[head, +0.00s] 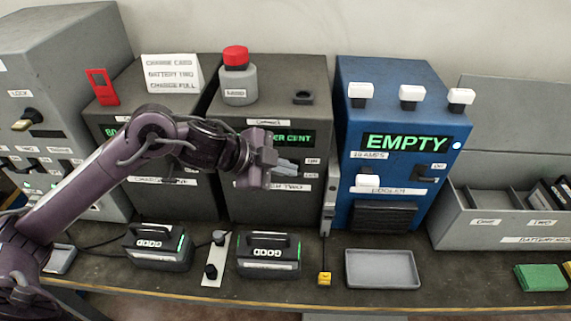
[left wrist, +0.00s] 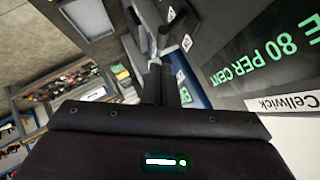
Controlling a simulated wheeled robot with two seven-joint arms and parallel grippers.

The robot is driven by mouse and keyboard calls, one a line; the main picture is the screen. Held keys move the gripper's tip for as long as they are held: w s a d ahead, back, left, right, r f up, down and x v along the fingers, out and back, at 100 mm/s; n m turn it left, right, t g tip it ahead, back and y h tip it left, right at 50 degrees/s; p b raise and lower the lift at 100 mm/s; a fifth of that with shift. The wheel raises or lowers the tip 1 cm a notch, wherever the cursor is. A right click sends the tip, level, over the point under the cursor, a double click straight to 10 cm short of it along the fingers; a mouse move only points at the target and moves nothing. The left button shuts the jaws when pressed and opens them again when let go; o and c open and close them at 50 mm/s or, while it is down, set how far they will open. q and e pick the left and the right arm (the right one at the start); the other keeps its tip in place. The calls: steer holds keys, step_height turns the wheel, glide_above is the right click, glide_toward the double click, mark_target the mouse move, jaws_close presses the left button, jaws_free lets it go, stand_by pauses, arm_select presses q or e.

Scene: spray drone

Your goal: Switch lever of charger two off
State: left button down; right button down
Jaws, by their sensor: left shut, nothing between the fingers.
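Charger two (head: 232,112) is the dark grey box in the middle of the bench, with a partly covered green display ending in "ER CENT". The wrist view shows its display (left wrist: 262,52) reading "E 80 PER CENT". My left gripper (head: 290,168) is shut and empty in front of the lower right of its panel, beside the small ON and OFF labels. Its fingers (left wrist: 160,75) point toward that part of the panel in the wrist view. I cannot make out the lever clearly; the gripper covers that area. Whether the fingers touch it I cannot tell. My right gripper is out of view.
A blue cooler (head: 402,105) showing "EMPTY" stands right of charger two. Another charger (head: 110,122) stands left, partly behind my arm.

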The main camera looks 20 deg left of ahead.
arm_select(q)
steer(key=shift+w+a+f, duration=0.15)
steer(key=shift+w+f, duration=0.1)
steer(key=shift+f, duration=0.2)
steer(key=shift+w+a+f, duration=0.1)
steer(key=shift+w+f, duration=0.15)
steer(key=shift+f, duration=0.2)
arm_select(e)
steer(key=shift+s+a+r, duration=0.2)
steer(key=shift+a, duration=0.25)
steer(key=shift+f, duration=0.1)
